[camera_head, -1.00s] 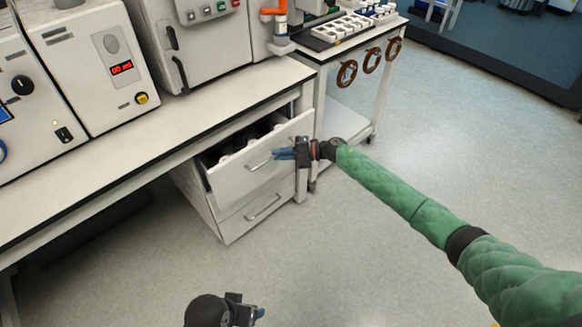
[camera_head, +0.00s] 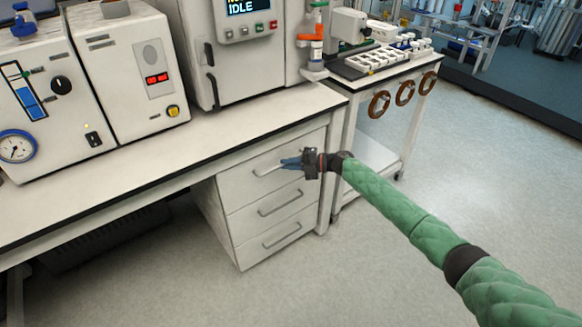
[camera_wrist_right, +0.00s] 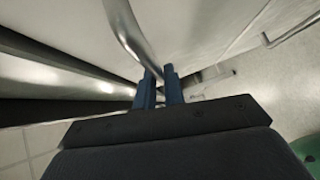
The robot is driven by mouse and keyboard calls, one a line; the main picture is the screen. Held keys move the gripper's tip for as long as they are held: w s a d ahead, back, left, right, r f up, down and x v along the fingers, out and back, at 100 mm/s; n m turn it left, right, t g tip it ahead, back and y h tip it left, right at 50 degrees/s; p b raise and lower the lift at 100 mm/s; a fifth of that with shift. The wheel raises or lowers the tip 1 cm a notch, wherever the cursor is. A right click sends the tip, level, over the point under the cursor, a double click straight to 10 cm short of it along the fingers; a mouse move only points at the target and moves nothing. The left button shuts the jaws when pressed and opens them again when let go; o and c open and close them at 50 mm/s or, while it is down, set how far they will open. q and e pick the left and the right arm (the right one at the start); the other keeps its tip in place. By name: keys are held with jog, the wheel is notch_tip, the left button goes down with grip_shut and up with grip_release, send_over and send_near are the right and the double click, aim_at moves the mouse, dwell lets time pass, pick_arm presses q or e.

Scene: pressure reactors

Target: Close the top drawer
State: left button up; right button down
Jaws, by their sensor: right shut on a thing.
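The top drawer (camera_head: 238,181) is the highest of three white drawers in a cabinet under the bench. Its front looks flush with the cabinet, and no opening shows above it. My right gripper (camera_head: 289,163) is at the right end of the drawer's silver handle (camera_head: 266,170) and is shut on it. In the right wrist view, the blue fingers (camera_wrist_right: 160,87) are close together at the end of the curved handle (camera_wrist_right: 126,32). My left gripper is out of view.
The middle drawer (camera_head: 250,220) and bottom drawer (camera_head: 255,252) are shut. The white bench (camera_head: 130,155) carries reactor units above. A trolley (camera_head: 385,75) with hanging brown rings stands to the right. The floor in front is clear.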

jog(key=shift+w+r, duration=0.15)
jog(key=c, duration=1.7)
grip_release()
jog(key=shift+a, duration=0.1)
jog(key=shift+o, duration=1)
jog(key=shift+w+a+f, duration=0.1)
jog(key=shift+f, duration=0.1)
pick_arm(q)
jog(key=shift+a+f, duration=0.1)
pick_arm(e)
jog(key=shift+r, duration=0.1)
pick_arm(q)
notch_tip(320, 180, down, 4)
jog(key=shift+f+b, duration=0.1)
jog(key=shift+b, duration=0.4)
pick_arm(e)
jog(key=d+r, duration=0.1)
jog(key=d, duration=0.6)
jog(key=shift+s+d, duration=0.35)
jog(key=shift+s, duration=0.1)
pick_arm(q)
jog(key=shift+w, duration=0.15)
